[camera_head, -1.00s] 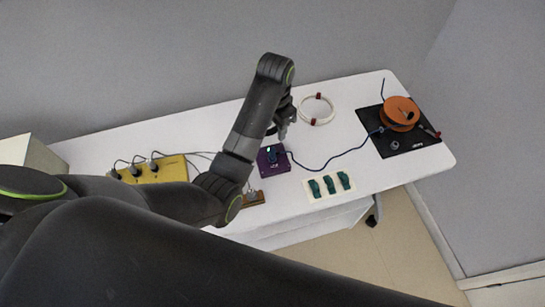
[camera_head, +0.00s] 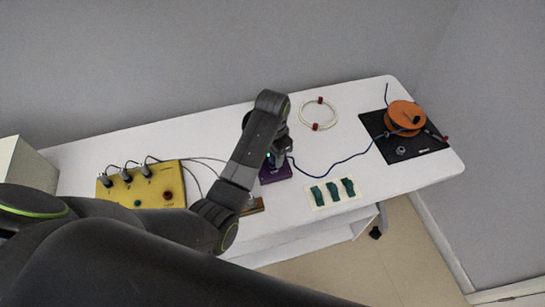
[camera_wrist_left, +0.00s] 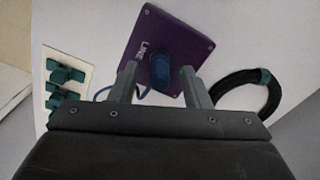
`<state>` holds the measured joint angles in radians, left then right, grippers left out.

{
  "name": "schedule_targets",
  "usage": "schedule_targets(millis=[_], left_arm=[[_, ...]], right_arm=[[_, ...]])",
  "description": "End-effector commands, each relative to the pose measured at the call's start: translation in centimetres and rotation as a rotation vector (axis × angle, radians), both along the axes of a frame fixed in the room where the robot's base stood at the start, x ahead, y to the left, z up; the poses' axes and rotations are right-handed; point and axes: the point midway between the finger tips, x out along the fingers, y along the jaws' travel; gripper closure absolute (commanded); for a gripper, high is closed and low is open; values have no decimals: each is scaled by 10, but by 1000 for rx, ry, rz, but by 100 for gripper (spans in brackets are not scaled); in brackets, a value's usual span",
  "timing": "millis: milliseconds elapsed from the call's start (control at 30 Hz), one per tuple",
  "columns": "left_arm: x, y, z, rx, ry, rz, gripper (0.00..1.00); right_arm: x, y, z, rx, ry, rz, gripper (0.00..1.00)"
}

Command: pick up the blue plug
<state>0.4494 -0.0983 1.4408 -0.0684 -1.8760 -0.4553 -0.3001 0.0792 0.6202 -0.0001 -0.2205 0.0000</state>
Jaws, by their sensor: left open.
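The blue plug (camera_wrist_left: 160,72) shows in the left wrist view against the face of a purple box (camera_wrist_left: 182,38) marked "LINE". A blue cable bends away beside it. My left gripper (camera_wrist_left: 158,80) is open, with one finger on either side of the plug in that view; I cannot tell whether they touch it. In the head view my left gripper (camera_head: 276,157) is over the purple box (camera_head: 275,174) and hides most of the plug. My right gripper is not in view.
The blue cable (camera_head: 325,173) runs right to an orange reel (camera_head: 405,113) on a black mat (camera_head: 420,151). A card with green clips (camera_head: 333,191) lies right of the box. A white ring (camera_head: 334,107) is behind. A yellow box with plugs (camera_head: 150,187) stands left.

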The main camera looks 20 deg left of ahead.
Motion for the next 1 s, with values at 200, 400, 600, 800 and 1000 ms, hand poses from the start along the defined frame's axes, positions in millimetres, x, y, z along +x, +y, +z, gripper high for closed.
schedule_targets(millis=[200, 400, 600, 800, 1000], left_arm=[[0, 0, -2, -1, -1, 0, 57], [0, 0, -2, -1, -1, 0, 80], [0, 0, -2, 0, 0, 0, 100], [0, 0, -1, 0, -1, 0, 100], [1, 0, 17, 0, -5, 0, 100]], right_arm=[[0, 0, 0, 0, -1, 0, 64], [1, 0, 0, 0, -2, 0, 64], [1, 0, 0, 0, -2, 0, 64], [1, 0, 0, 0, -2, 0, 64], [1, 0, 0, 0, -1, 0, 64]])
